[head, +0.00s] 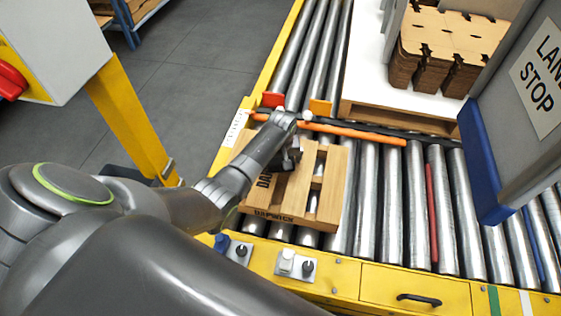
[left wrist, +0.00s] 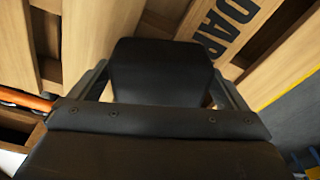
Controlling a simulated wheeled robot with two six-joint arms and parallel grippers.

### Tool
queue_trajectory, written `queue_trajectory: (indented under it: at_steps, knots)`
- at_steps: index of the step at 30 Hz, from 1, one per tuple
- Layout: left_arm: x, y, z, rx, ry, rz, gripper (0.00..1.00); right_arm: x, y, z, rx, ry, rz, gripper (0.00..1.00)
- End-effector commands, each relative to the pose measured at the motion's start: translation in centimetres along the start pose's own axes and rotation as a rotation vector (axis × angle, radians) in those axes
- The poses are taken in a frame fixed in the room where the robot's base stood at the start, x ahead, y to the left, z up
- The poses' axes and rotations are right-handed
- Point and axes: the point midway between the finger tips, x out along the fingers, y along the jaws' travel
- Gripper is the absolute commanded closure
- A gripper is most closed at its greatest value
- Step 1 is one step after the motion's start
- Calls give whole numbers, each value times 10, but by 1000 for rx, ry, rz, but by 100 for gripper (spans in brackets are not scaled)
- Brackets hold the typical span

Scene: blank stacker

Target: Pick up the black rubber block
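The black rubber block (left wrist: 160,72) fills the space between the two fingers of my left gripper in the left wrist view. The fingertips meet its two sides with no clear gap there, so the gripper (head: 291,157) looks shut on it. In the head view the gripper points down over the wooden pallet (head: 328,202), and the block is mostly hidden by the gripper. Pallet boards lie close behind the block; I cannot tell whether it touches them. My right gripper is in neither view.
The pallet sits on a roller conveyor (head: 399,205) with a yellow frame (head: 351,286). An orange bar (head: 357,132) and a dark bar cross behind it. A stack of cardboard (head: 446,50) stands at the back right. A grey panel with a blue edge (head: 484,165) rises at the right.

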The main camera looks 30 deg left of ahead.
Motion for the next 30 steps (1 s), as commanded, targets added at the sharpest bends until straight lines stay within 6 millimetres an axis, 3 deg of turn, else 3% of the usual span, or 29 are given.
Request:
queue_trajectory:
  at_steps: [1,10,20,30]
  knots:
    - [0,0,0,0,0,0,10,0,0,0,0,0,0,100]
    - [0,0,0,0,0,0,50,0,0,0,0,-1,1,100]
    - [-10,0,-2,0,1,0,50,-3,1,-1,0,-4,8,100]
    - [-73,1,-12,0,4,2,50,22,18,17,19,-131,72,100]
